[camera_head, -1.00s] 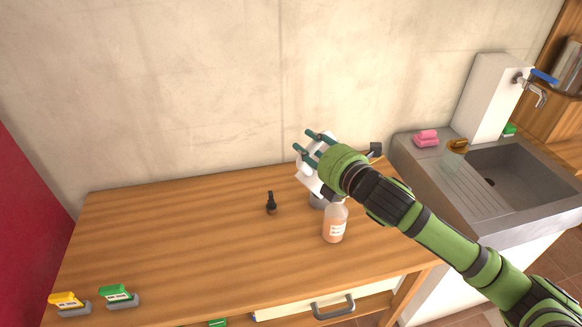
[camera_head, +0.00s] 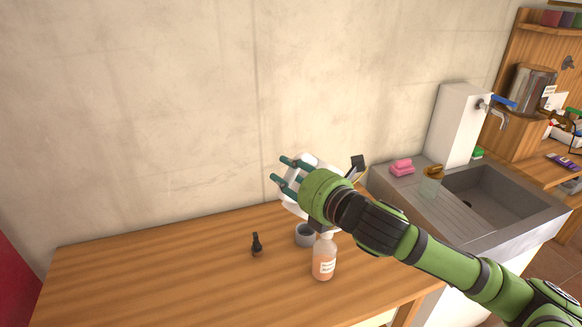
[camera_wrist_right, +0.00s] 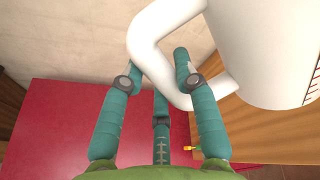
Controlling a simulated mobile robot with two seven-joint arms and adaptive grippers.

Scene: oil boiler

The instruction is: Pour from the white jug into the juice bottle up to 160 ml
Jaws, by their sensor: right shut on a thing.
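The juice bottle (camera_head: 324,262) stands upright on the table, clear with orange-pink contents and a white label. Its level in ml cannot be read. My right gripper (camera_head: 283,172) is above and behind it, shut on the handle of the white jug (camera_head: 296,203). The arm hides much of the jug in the head view. In the right wrist view, the green fingers (camera_wrist_right: 168,90) wrap the handle of the white jug (camera_wrist_right: 262,50), whose side carries red scale marks. My left gripper is not in view.
A grey round cup-like thing (camera_head: 305,235) stands just behind the bottle, and a small black-topped bottle (camera_head: 257,245) stands to its left. The wooden table (camera_head: 150,285) is clear at left. A sink (camera_head: 495,200) with a glass jar (camera_head: 432,182) and pink sponge (camera_head: 402,167) is at right.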

